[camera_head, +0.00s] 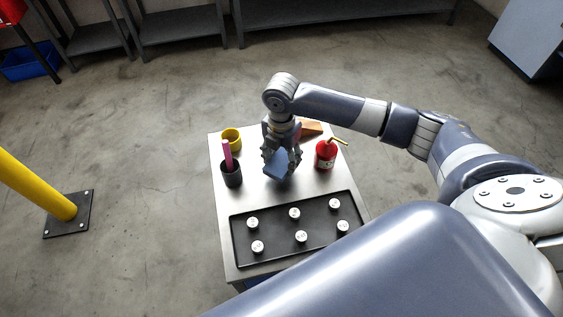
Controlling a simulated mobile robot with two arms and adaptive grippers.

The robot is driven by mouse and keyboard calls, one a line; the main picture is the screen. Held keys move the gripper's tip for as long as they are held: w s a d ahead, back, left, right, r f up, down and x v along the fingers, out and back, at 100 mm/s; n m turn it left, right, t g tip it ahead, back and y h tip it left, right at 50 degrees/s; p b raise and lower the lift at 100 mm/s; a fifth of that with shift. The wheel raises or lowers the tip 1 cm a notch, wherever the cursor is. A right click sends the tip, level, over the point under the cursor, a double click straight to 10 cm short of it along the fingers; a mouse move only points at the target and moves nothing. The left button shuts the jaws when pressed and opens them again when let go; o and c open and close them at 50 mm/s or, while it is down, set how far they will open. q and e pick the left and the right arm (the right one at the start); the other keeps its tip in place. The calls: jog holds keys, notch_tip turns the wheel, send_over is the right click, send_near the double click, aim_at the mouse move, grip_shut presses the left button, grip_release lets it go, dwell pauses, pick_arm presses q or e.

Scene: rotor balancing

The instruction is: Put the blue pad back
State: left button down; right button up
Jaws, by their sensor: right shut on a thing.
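The blue pad (277,165) is a small flat block in the middle of the work table, in front of the objects at its back. My right gripper (282,160) points down at it and is shut on it. The pad is tilted in the fingers, and its upper part is partly hidden by them. I cannot tell whether its lower edge touches the table top (312,188). My left gripper is not in view.
A black tray (277,238) with several white round weights fills the table's front. A yellow cup (232,138), a dark cup (231,178) with a pink stick, a red can (326,154) and an orange-brown block (311,128) stand around the pad.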

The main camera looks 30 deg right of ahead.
aim_at(282, 161)
notch_tip(282, 161, down, 2)
jog(key=shift+s+f+p, duration=0.15)
jog(key=shift+p, duration=0.15)
jog(key=shift+f, duration=0.25)
jog(key=shift+f, duration=0.1)
jog(key=o, duration=0.9)
jog(key=shift+o, duration=0.2)
notch_tip(282, 161, up, 12)
jog(key=b, duration=0.2)
